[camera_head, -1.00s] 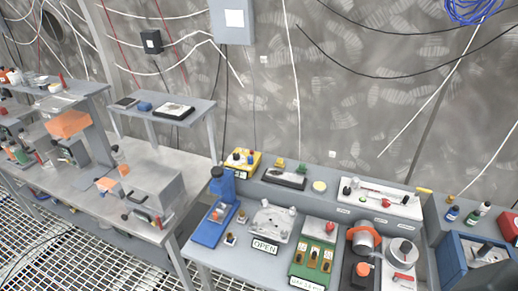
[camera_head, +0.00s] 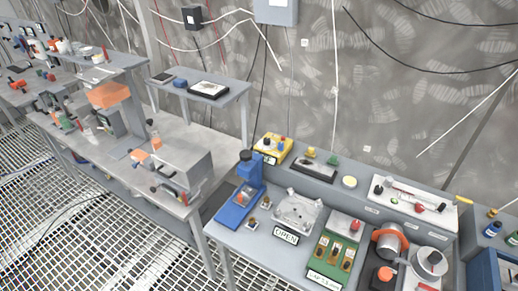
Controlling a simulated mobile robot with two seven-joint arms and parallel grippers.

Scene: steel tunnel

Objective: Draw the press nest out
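A blue press (camera_head: 251,178) with a dark round top stands on the left end of the grey bench (camera_head: 236,243). Its flat blue base reaches toward the bench's front left edge. A small nest-like block with a reddish part (camera_head: 243,196) sits low on the press under its head. It is too small to tell how far in or out it stands. Neither of my grippers is in view.
Right of the press are a clear plate with an OPEN sign (camera_head: 286,235), a green panel (camera_head: 333,257) and an orange-banded cylinder (camera_head: 389,240). A metal table with a grey box (camera_head: 183,168) stands left. Grated floor (camera_head: 130,235) lies in front.

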